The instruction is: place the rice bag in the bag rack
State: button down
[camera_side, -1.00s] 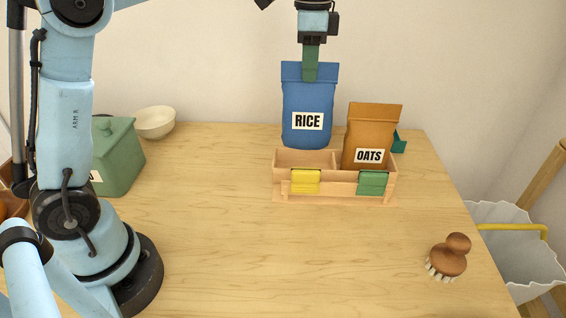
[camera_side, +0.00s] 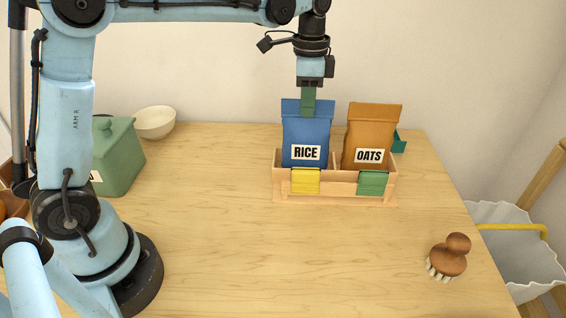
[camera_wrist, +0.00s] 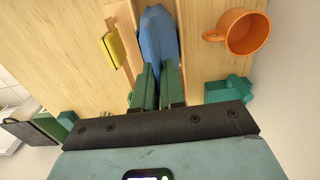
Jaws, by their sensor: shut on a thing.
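The blue rice bag (camera_side: 306,135) stands upright in the left compartment of the wooden bag rack (camera_side: 335,190), its lower part hidden behind the front wall. My gripper (camera_side: 308,103) is shut on the top edge of the bag from above. In the wrist view, the green fingers (camera_wrist: 158,85) close on the blue bag (camera_wrist: 158,38). The brown oats bag (camera_side: 370,138) stands in the right compartment. Whether the rice bag touches the rack floor is hidden.
A green canister (camera_side: 118,158) and a cream bowl (camera_side: 154,122) stand at the left. A wooden brush (camera_side: 449,256) lies at the front right. An orange mug (camera_wrist: 243,32) and a teal object (camera_wrist: 228,91) show in the wrist view. The table's middle front is clear.

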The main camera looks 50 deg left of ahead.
jog(key=shift+f, duration=0.15)
jog(key=c, duration=1.2)
grip_release()
notch_tip(320, 180, up, 12)
jog(key=s+f+n+t, duration=0.2)
jog(key=s+f+n, duration=0.1)
jog(key=s+f, duration=0.1)
jog(key=s+f+n+t, duration=0.2)
jog(key=s+f+n, duration=0.1)
jog(key=s+f, duration=0.2)
jog(key=s+a+f+n+t, duration=0.1)
jog(key=s+f+n+t, duration=0.2)
jog(key=s+f, duration=0.2)
jog(key=shift+s+f, duration=0.25)
jog(key=shift+s, duration=0.75)
